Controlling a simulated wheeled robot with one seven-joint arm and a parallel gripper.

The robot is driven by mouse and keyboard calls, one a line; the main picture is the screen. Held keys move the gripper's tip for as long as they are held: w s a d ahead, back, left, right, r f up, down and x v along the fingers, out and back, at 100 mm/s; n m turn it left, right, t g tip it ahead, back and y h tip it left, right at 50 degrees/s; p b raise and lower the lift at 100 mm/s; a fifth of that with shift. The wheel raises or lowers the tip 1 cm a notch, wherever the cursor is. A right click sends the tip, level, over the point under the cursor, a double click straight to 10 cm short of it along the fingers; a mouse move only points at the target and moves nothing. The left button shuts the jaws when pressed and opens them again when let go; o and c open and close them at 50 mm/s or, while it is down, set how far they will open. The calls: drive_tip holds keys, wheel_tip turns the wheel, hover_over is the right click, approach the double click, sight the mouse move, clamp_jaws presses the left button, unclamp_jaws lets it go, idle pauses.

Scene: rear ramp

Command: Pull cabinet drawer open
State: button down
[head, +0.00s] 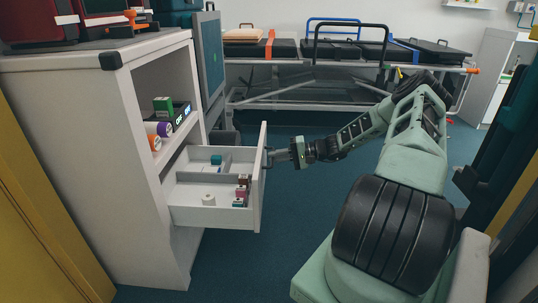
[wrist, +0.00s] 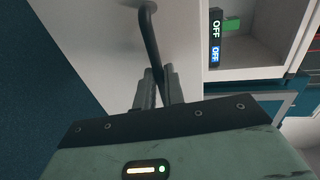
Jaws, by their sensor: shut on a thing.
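The white cabinet (head: 100,110) stands at the left in the head view. Its drawer (head: 213,218) is pulled out to the right, and its inside shows, with a divider and several small boxes and a white roll. The drawer front carries a dark bar handle (wrist: 149,35), seen close in the wrist view. My gripper (head: 275,155) is at the outer side of the drawer front. In the wrist view its two fingers (wrist: 158,82) are closed around the handle's bar. The drawer front hides part of the handle in the head view.
An open shelf above the drawer holds a dark block marked OFF (wrist: 215,35) and a green box (head: 163,106). Red cases stand on the cabinet top. A stretcher (head: 345,75) is at the back. Blue floor (head: 270,245) lies clear beside the drawer.

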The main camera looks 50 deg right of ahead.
drive_tip(key=shift+s+d, duration=0.1)
drive_tip(key=c, duration=1.5)
unclamp_jaws()
drive_tip(key=p+v, duration=0.4)
drive_tip(key=v, duration=1.3)
drive_tip(key=shift+s, duration=0.2)
drive_tip(key=shift+d, duration=0.1)
